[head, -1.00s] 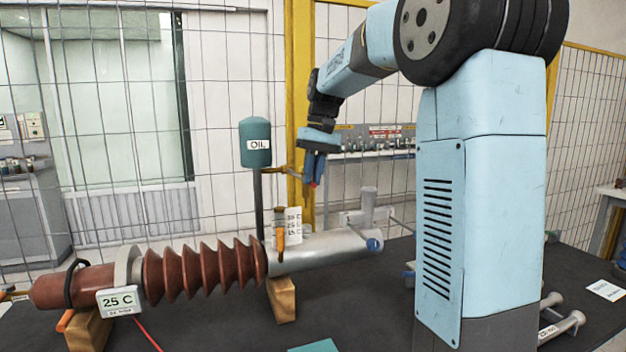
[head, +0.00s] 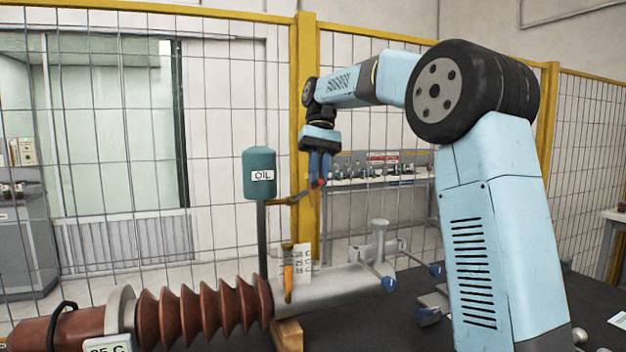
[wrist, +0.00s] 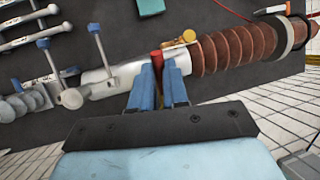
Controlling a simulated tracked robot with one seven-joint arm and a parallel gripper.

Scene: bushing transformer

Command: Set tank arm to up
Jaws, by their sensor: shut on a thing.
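The teal oil tank (head: 260,172) stands on a thin dark post behind the bushing. A short brownish-yellow tank arm (head: 288,199) sticks out to the right from below the tank and slopes slightly upward to its outer end. My gripper (head: 318,183) points down at that outer end, with its blue fingers shut on a red handle. In the wrist view the red handle (wrist: 157,60) shows between the fingertips of my gripper (wrist: 158,80). The fingers hide part of the handle.
The brown ribbed bushing (head: 200,315) and its grey cylinder (head: 345,285) lie below my gripper. A white scale card (head: 303,262) and an orange pointer (head: 288,277) stand near the post. A yellow-framed mesh fence (head: 308,120) rises behind.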

